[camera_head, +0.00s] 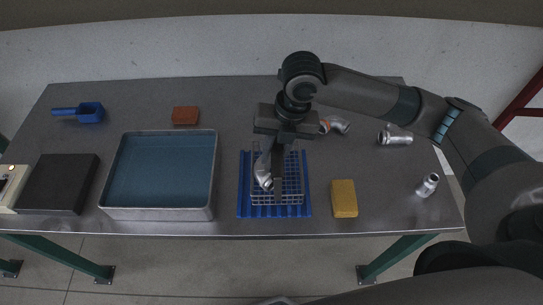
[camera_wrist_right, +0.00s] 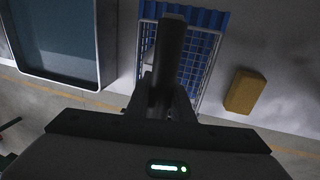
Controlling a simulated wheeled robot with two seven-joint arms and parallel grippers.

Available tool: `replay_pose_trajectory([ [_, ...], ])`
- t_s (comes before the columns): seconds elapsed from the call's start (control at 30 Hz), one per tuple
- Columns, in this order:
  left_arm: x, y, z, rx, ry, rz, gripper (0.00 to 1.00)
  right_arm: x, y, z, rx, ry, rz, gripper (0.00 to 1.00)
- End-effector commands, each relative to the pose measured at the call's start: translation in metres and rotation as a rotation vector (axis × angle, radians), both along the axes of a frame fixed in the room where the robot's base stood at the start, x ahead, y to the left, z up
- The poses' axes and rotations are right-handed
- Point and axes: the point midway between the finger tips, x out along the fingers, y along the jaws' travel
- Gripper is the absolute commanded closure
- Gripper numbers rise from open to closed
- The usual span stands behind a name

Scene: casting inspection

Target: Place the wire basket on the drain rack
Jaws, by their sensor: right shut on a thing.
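The wire basket (camera_head: 292,196) is on or just above the blue drain rack (camera_head: 244,205), within its outline; I cannot tell whether they touch. A grey metal part (camera_head: 263,168) lies in the basket. My right gripper (camera_head: 277,185) is over the middle of the basket, pointing down, shut on its handle, which the fingers mostly hide. In the right wrist view the basket's wire mesh (camera_wrist_right: 201,62) shows behind the fingers, with the blue rack (camera_wrist_right: 205,17) beneath. My left gripper is not in view.
A metal tank of blue liquid (camera_head: 213,190) stands left of the rack. A yellow sponge (camera_head: 343,198) lies to its right. Metal fittings (camera_head: 395,138) lie at right.

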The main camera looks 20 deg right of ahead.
Motion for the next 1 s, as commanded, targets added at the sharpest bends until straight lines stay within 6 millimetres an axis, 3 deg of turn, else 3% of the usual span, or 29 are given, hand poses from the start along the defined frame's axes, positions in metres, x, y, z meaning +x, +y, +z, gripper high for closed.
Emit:
replay_pose_trajectory([
  [0.2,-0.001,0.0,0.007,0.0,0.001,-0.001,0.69,0.02,0.0,-0.01,0.002,-0.001,-0.001,1.0],
  [0.67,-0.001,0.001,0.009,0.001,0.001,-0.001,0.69,0.021,0.0,-0.015,0.002,-0.001,0.0,1.0],
  [1.0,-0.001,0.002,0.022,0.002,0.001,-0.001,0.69,0.021,0.0,-0.047,0.002,0.0,-0.001,1.0],
])
